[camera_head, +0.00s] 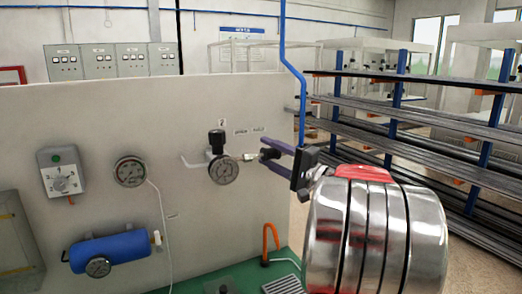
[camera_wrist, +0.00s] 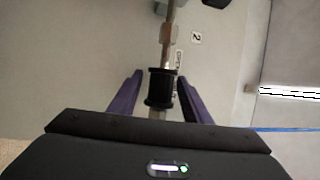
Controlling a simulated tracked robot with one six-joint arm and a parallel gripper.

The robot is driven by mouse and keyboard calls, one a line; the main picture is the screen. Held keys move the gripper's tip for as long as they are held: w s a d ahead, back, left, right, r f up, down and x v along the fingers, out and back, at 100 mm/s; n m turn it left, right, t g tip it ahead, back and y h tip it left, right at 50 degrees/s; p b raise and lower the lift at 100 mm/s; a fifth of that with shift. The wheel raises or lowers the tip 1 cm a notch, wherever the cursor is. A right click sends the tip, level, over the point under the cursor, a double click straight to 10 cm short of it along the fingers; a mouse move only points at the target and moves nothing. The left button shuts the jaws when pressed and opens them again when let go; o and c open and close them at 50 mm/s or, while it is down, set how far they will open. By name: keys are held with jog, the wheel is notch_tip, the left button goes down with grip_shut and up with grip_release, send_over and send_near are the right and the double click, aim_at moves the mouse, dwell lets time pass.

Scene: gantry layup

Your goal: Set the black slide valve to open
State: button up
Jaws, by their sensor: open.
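The black slide valve (camera_wrist: 161,88) is a short black sleeve with flanged ends on a thin metal pipe, in the middle of the wrist view. A brass-coloured hex fitting (camera_wrist: 169,35) sits farther along the pipe. My gripper (camera_wrist: 160,77) is open, with one purple finger on each side of the sleeve and a gap on both sides. In the head view my gripper (camera_head: 267,154) reaches the pipe end beside a round gauge (camera_head: 223,170); there the sleeve is small and partly hidden by the fingers. I cannot tell the sleeve's set position.
The pale panel (camera_head: 120,115) also carries a second gauge (camera_head: 130,171), a dial box (camera_head: 61,171) and a blue cylinder (camera_head: 110,249). An orange hooked handle (camera_head: 270,243) stands below. A blue pipe (camera_head: 301,90) runs down near my gripper. Racks (camera_head: 420,120) stand at right.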

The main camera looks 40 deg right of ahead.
jog(key=w, duration=0.3)
jog(key=shift+w+a+r, duration=0.15)
jog(key=shift+r, duration=0.1)
jog(key=shift+c, duration=0.5)
grip_shut()
jog(key=shift+f, duration=0.1)
